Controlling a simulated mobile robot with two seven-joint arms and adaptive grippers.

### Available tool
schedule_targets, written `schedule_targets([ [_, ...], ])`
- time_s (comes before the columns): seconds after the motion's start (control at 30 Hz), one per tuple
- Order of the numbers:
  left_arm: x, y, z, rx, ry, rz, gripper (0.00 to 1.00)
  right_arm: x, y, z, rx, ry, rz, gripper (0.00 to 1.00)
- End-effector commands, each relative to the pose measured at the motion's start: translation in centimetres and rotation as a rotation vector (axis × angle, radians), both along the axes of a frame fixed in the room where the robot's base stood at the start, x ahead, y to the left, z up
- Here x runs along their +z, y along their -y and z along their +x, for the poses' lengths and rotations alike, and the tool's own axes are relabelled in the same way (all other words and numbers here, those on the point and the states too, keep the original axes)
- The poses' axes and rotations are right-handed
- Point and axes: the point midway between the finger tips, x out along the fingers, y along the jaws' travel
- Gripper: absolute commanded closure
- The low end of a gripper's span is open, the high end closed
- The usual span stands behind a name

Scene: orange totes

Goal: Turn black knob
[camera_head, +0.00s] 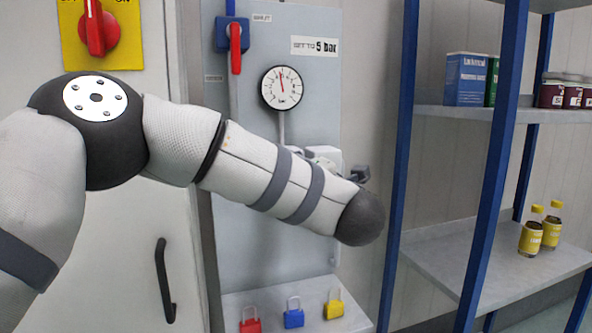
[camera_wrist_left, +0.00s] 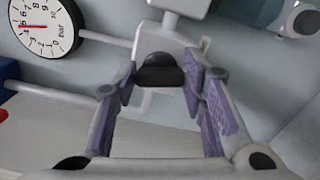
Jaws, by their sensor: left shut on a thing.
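The black knob (camera_wrist_left: 160,72) sits on a white fitting (camera_wrist_left: 182,8) in the left wrist view. My left gripper (camera_wrist_left: 160,84) has its purple-padded fingers on either side of the knob and is shut on it. In the head view my left arm reaches across the panel, and its forearm and wrist hide the knob and most of the gripper. The round gauge (camera_head: 282,88) is above, with its needle pointing near the top; it also shows in the left wrist view (camera_wrist_left: 45,27). My right gripper is in neither view.
A "SET TO 5 bar" label (camera_head: 314,46) is above the gauge. A red-handled valve (camera_head: 235,48) and a red rotary switch (camera_head: 97,28) are to the left. Several padlocks (camera_head: 293,314) stand on a ledge below. A blue-post shelf (camera_head: 497,165) stands close on the right.

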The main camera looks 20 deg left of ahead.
Motion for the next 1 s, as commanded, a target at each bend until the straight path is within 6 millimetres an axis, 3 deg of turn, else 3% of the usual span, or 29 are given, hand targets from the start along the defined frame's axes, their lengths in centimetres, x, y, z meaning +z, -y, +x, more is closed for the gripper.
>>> schedule_targets([
  [0.3,0.1,0.0,0.0,0.0,0.003,0.002,0.9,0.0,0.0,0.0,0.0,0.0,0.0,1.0],
  [0.33,0.1,0.0,0.0,0.0,0.003,0.002,0.6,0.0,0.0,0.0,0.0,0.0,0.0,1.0],
  [0.4,0.1,0.0,0.0,0.0,0.003,0.001,0.44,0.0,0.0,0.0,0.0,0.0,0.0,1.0],
  [0.43,0.1,0.0,0.0,0.0,0.003,0.001,0.42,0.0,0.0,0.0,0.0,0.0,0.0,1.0],
  [0.77,0.0,0.3,-0.3,-0.001,0.001,0.001,0.42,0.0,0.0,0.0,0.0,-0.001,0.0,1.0],
  [1.0,0.1,3.6,-5.1,-0.006,0.002,0.002,0.42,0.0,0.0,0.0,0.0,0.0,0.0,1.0],
])
